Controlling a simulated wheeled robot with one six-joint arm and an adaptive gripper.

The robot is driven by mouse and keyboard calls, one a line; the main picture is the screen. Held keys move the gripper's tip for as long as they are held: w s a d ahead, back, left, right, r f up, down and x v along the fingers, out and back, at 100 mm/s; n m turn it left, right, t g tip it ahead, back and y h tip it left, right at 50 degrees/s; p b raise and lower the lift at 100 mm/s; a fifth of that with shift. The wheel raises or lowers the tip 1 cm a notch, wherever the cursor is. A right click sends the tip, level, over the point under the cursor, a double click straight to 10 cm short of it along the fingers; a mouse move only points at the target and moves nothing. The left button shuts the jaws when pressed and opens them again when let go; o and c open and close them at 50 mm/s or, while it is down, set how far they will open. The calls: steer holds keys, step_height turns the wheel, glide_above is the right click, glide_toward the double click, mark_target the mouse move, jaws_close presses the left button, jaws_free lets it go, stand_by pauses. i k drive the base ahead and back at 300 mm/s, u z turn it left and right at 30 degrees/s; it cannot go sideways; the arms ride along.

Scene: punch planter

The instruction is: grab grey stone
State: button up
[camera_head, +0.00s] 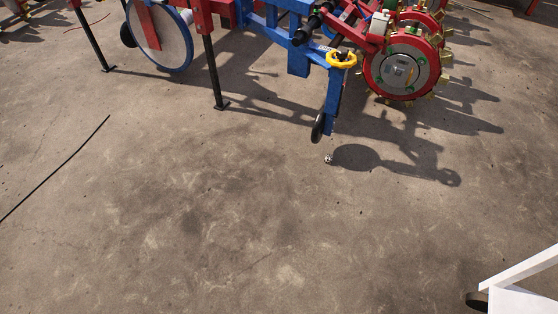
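A very small pale, speckled object (328,158) lies on the concrete floor just below the small black wheel of the planter. It is too small to tell whether it is the grey stone. I make out no other clear stone on the floor. My gripper is not in view.
The red and blue planter (299,60) spans the top, with a yellow handwheel (341,59), a small black wheel (318,127) and a toothed red wheel (402,68). A black cable (55,170) lies at left. A white frame (522,275) with a dark wheel stands bottom right. The middle floor is clear.

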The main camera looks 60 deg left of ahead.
mark_target(329, 158)
steer(key=u, duration=3.25)
steer(key=i, duration=2.85)
steer(key=z, duration=3.85)
